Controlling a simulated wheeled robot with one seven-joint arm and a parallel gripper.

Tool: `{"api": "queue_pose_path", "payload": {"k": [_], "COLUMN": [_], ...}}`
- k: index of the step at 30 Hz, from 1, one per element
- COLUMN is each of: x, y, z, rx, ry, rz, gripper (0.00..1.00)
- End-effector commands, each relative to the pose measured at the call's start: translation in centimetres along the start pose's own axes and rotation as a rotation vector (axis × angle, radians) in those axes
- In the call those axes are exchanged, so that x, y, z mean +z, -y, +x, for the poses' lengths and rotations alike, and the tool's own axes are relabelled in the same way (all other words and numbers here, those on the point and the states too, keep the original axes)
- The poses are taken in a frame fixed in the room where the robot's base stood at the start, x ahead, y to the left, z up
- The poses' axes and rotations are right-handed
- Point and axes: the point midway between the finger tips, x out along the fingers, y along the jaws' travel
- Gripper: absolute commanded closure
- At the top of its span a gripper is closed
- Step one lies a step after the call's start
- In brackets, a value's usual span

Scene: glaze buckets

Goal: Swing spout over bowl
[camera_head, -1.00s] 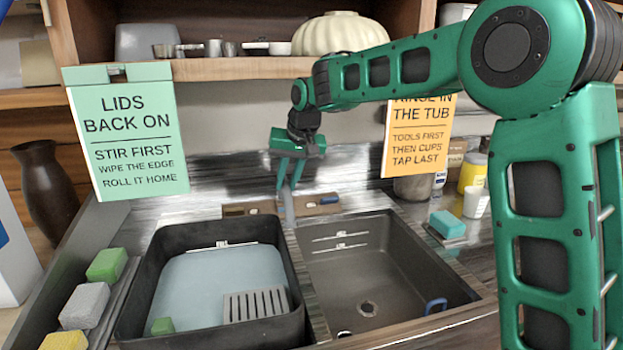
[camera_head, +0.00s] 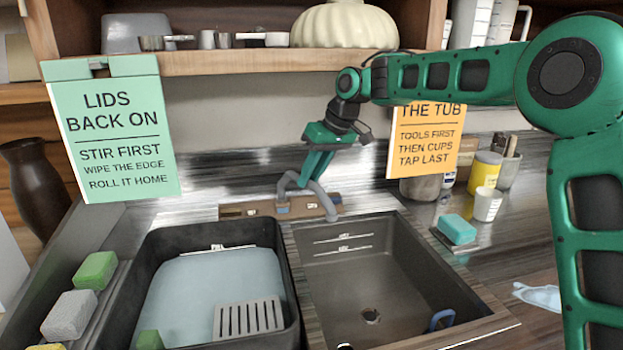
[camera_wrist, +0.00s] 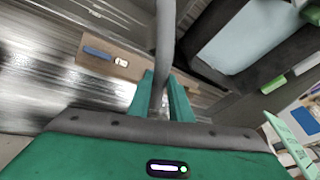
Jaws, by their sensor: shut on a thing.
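The spout (camera_head: 326,202) is a bent grey tube rising from behind the sink. Its free end turns down to the right, at the back left edge of the empty dark bowl (camera_head: 395,265). I cannot tell whether the tip is inside the rim. My gripper (camera_head: 308,182) is shut on the spout from above. In the wrist view, the green fingers of my gripper (camera_wrist: 163,98) stand on either side of the spout (camera_wrist: 165,40). The fingers hide part of the tube.
A black tub (camera_head: 165,243) with pale water and a grey grate (camera_head: 248,318) stands left of the bowl. A wooden block (camera_head: 240,210) lies behind. A teal sponge (camera_head: 457,229) and white cup (camera_head: 487,204) stand right. Hanging signs (camera_head: 113,130) (camera_head: 424,140) flank my arm.

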Motion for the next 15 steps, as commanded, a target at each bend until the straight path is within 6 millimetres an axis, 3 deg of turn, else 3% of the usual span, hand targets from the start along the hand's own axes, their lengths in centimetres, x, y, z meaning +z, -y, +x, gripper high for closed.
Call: {"api": "queue_pose_path", "payload": {"k": [12,13,15], "x": [-0.13,-0.12,-0.11], "y": [0.08,0.09,0.11], "z": [-0.02,-0.01,-0.01], "rx": [-0.002,-0.002,-0.002], "ry": [0.000,0.000,0.001], "rz": [-0.008,-0.008,-0.008], "gripper": [1.00,0.79,0.63]}}
